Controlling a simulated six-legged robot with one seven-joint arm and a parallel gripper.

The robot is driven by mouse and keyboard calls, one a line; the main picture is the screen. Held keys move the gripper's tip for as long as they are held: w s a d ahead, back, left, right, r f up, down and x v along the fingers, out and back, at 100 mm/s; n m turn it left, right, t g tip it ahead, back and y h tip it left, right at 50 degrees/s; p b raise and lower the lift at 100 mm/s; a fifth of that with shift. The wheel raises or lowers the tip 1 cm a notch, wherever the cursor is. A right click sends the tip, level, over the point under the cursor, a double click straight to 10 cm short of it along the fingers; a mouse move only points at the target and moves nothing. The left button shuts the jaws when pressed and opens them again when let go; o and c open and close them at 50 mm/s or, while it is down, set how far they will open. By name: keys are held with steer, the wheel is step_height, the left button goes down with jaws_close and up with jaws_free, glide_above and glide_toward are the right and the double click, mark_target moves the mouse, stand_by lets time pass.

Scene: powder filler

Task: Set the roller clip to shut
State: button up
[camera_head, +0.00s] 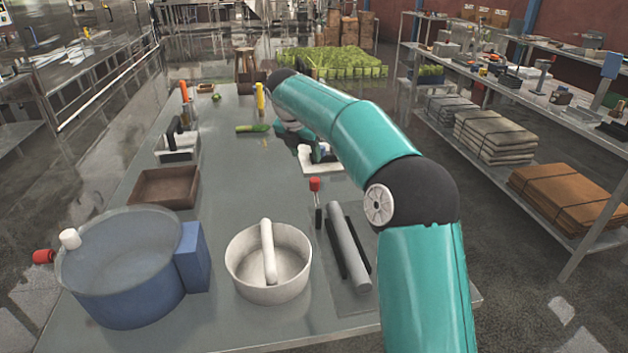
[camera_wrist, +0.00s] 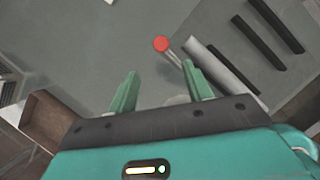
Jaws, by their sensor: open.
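The roller clip seems to be the grey roller (camera_head: 347,248) lying between dark bars on a flat plate, with a red-knobbed lever (camera_head: 315,184) at its far end. In the wrist view the red knob (camera_wrist: 161,44) sits just beyond my fingertips, its pale stem running down toward the right finger. The roller (camera_wrist: 220,70) lies right of it. I cannot tell whether the clip is open or shut. My gripper (camera_wrist: 160,86) is open and empty, its fingers spread and apart from the knob. In the head view my gripper is partly hidden by my arm.
A white pot (camera_head: 240,275) and a blue drum (camera_head: 120,285) stand left of the roller. A brown tray (camera_head: 165,203) and a dark-handled item (camera_head: 177,156) stand farther left. A white piece (camera_head: 322,167) lies under my gripper. The table's middle is mostly clear.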

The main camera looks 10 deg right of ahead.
mark_target(315, 179)
steer(key=x, duration=1.3)
steer(key=shift+d+f, duration=0.15)
steer(key=shift+s, duration=0.1)
jaws_close()
